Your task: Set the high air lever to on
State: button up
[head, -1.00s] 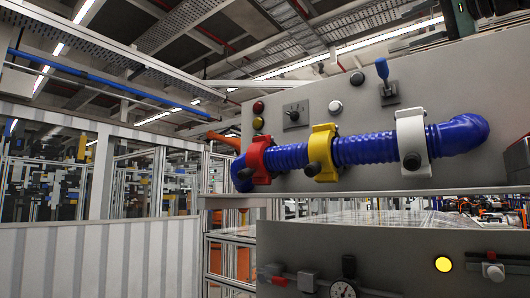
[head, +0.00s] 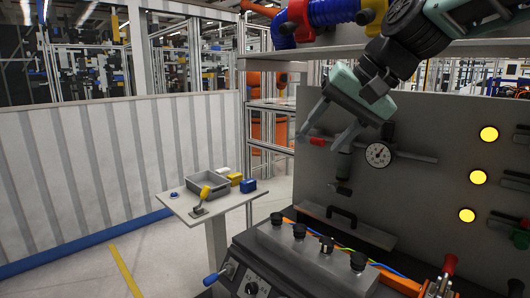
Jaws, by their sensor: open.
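A small red lever handle (head: 317,142) shows on the grey upright panel, at the left end of a thin horizontal pipe (head: 415,157) with a round dial gauge (head: 378,155). I take it for the high air lever; no label is readable. My gripper (head: 322,138) comes in from the upper right, pale green, its two fingers apart and empty. In the picture the red handle lies between the fingertips. I cannot tell whether they touch it. My gripper hides part of the pipe and the lever's body.
A black grab handle (head: 345,216) and a box with black knobs (head: 315,257) stand below. Another red-handled lever (head: 450,265) is at lower right. Lit yellow lamps (head: 478,177) line the panel's right. A side table (head: 190,206) holds a grey tray. The shelf with the blue hose (head: 333,12) is overhead.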

jog(key=s+d+f+n+g+h, duration=0.1)
jog(key=s+f+n, duration=0.2)
jog(key=s+f, duration=0.5)
jog(key=s+d+f+n+g+h, duration=0.1)
jog(key=s+f+n+g+h, duration=0.1)
jog(key=s+f, duration=0.6)
jog(key=s+d+f+n+g+h+b, duration=0.1)
jog(key=s+f+n+h, duration=0.1)
jog(key=s+f, duration=0.7)
jog(key=shift+s+n, duration=0.65)
jog(key=shift+n, duration=0.25)
jog(key=shift+d, duration=0.1)
